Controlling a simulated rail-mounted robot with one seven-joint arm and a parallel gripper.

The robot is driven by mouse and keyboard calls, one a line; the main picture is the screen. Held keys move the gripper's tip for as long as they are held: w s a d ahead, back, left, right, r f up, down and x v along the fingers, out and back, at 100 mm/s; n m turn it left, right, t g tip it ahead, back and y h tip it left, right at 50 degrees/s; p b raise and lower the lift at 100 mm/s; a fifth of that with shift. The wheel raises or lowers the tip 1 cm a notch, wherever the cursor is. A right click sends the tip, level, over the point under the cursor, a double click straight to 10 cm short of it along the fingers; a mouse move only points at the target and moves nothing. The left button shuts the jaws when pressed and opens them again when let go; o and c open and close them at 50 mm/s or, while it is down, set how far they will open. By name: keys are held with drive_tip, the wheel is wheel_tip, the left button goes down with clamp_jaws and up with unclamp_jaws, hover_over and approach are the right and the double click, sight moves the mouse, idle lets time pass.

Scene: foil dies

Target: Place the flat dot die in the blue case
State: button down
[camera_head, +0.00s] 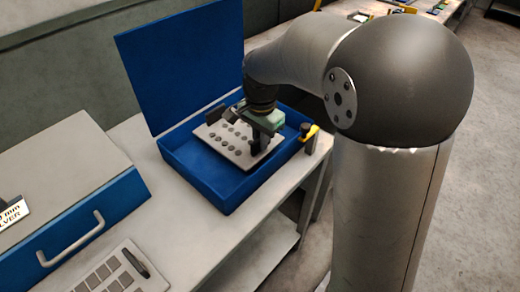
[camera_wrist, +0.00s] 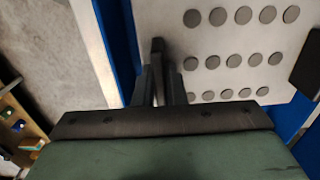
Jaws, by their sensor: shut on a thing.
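The flat dot die (camera_head: 228,153) is a pale plate with rows of grey round dots and dark end pieces. It is over or inside the open blue case (camera_head: 212,188); its height above the case floor cannot be told. In the wrist view the die (camera_wrist: 215,48) fills the upper right, with blue case wall (camera_wrist: 127,65) beside it. My gripper (camera_head: 257,143) is at the die's right end in the head view. In the wrist view my gripper's fingers (camera_wrist: 160,80) are shut on a dark piece at the die's edge.
The case's blue lid (camera_head: 180,65) stands open behind. A yellow and black item (camera_head: 309,135) is at the case's right. A second blue case (camera_head: 95,215) with a pale handle and a grey plate with squares (camera_head: 112,275) are on the bench (camera_head: 185,240) at the left.

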drive_tip(key=shift+f, duration=2.1)
drive_tip(key=shift+f, duration=0.1)
drive_tip(key=c, duration=1.9)
unclamp_jaws()
drive_tip(key=shift+f, duration=0.15)
drive_tip(key=o, duration=0.4)
wheel_tip(320, 180, up, 12)
drive_tip(key=shift+r, duration=0.2)
